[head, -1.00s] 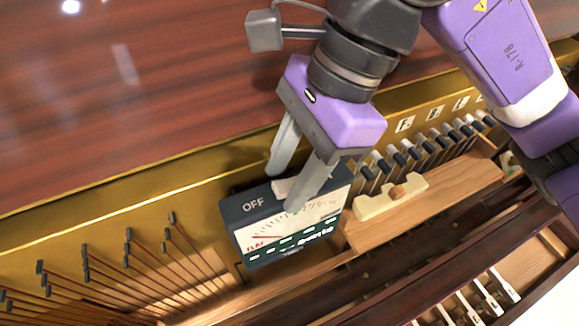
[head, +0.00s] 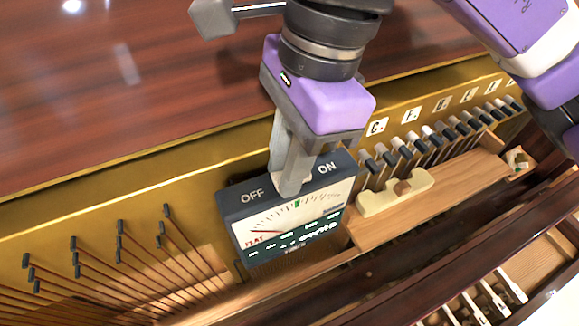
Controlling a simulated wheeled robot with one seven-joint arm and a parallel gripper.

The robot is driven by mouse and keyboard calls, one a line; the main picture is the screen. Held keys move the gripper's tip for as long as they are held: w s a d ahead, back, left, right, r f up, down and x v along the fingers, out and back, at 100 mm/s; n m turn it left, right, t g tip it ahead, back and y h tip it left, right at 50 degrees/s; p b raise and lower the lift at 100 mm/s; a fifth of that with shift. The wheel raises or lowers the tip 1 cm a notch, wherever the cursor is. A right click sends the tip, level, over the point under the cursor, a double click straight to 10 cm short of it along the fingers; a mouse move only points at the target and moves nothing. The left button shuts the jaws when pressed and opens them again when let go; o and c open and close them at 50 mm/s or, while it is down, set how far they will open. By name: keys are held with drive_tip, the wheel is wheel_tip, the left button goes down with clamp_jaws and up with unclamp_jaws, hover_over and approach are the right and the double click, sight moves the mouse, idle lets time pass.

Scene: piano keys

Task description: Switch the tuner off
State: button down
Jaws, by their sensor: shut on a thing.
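The tuner (head: 296,222) is a dark box with a pale dial face. It stands against the brass-coloured rail, with OFF and ON lettered on its top edge. A pale switch (head: 306,179) shows a little between those two words, mostly covered by the fingers. My gripper (head: 292,190) comes down from above and is shut on the switch. I cannot tell which end of its slot the switch is at. The dial has a FLAT mark at its left and a small green mark at its upper middle.
Tuning pins with strings (head: 120,240) are at left. A glossy wood panel (head: 110,90) is behind.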

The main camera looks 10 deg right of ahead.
drive_tip(key=shift+a+f+h+b, duration=0.15)
drive_tip(key=shift+a+h+b, duration=0.1)
drive_tip(key=shift+h+b, duration=0.7)
drive_tip(key=c, duration=1.3)
unclamp_jaws()
drive_tip(key=shift+d+r, duration=0.1)
drive_tip(key=shift+r, duration=3.9)
drive_tip(key=shift+s, duration=0.1)
